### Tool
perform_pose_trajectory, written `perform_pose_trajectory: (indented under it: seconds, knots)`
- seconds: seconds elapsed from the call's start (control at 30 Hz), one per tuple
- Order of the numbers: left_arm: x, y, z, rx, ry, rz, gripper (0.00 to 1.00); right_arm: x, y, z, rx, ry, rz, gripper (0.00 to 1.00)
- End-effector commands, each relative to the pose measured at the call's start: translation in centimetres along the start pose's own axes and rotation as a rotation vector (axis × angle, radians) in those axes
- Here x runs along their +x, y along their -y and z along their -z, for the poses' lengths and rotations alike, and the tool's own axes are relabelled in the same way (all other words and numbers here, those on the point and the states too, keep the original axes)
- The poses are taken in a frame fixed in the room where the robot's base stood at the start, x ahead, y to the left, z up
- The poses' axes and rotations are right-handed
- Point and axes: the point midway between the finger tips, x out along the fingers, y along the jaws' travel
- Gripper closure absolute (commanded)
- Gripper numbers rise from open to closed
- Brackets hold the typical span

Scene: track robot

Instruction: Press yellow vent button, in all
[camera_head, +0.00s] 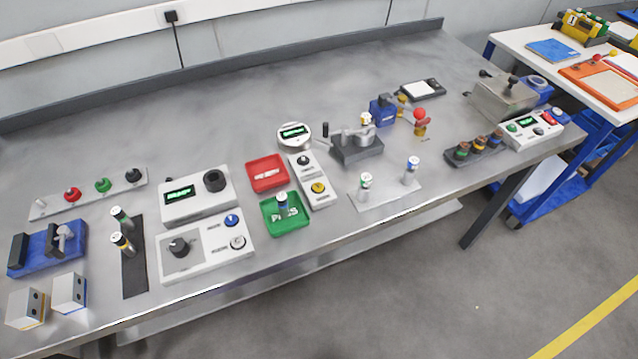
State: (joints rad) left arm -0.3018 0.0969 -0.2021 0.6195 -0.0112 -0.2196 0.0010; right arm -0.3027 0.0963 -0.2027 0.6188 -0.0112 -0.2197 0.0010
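The yellow button (319,188) sits on the front part of a narrow white control box (311,174) near the middle of the table. A black knob (304,160) is on the same box, behind the button. The box's lettering is too small to read. Nothing covers the button. Neither of my grippers shows in the head view.
Left of the box are a red tray (267,184) and a green tray (269,222) with a vial (282,202) in it. A round display unit (294,136) stands behind, a grey fixture (356,150) to the right. The table front (330,228) before the box is clear.

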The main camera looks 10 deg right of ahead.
Motion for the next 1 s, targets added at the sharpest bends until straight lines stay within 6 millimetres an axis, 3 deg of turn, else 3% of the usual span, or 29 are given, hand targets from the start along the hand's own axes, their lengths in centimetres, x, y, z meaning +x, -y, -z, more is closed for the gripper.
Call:
perform_pose_trajectory:
  seconds: [0.03,0.2,0.3,1.0]
  knots:
    - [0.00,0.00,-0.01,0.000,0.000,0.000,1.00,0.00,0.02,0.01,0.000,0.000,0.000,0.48]
    - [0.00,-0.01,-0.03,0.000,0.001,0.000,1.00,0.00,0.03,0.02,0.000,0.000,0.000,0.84]
    - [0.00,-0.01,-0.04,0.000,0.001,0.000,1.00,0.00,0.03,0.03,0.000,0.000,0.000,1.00]
    - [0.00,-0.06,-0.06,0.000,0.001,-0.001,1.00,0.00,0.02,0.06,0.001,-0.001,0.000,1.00]
